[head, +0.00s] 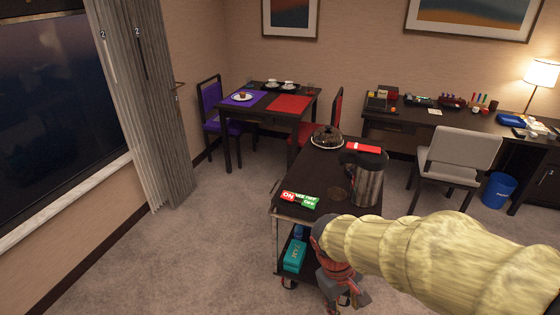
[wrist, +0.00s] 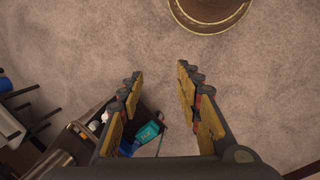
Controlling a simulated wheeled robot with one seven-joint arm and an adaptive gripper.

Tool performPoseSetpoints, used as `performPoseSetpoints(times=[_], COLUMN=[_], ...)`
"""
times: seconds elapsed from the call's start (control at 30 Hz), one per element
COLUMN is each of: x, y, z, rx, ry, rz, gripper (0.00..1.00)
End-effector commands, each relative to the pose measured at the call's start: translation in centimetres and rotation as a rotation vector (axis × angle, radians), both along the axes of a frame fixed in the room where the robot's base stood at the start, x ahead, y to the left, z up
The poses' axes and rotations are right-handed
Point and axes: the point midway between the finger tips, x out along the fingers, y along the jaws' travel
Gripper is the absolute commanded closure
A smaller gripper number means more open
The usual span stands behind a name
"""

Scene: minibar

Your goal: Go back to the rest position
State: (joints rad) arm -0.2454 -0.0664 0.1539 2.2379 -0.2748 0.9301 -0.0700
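My gripper (wrist: 157,90) is open and empty in the wrist view, its two fingers apart over the carpet. In the head view my gripper (head: 345,292) points downward in front of the dark cart (head: 290,213), with my sleeved arm reaching in from the right. I cannot tell from the head view how near it is to the cart. The cart's lower shelf and a teal box (wrist: 148,132) show below and left between the fingers in the wrist view.
The cart top holds a covered cake (head: 326,138), a metal urn (head: 368,184) and red and green signs (head: 299,199). A grey chair (head: 458,152) and blue bin (head: 498,190) stand at the right by the desk. Carpet (head: 195,250) is clear at the left.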

Motion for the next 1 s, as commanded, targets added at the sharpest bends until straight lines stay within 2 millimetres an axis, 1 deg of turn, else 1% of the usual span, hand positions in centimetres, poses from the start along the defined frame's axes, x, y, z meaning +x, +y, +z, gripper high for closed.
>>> performPoseSetpoints(times=[0.03,0.2,0.4,0.53,0.7,0.83,1.0], x=[-1.0,-3.8,-6.6,-8.0,-8.6,-8.9,-8.9], y=[0.0,0.4,0.1,-0.8,-2.0,-2.6,-2.9], z=[1.4,4.9,8.9,11.5,14.7,15.7,15.7], rx=[0.039,0.165,0.283,0.321,0.34,0.343,0.339], ry=[-0.042,-0.164,-0.307,-0.413,-0.534,-0.573,-0.575], rz=[-0.063,-0.235,-0.345,-0.38,-0.405,-0.419,-0.43], gripper=[0.65,0.65,0.65,0.65,0.65,0.65,0.65])
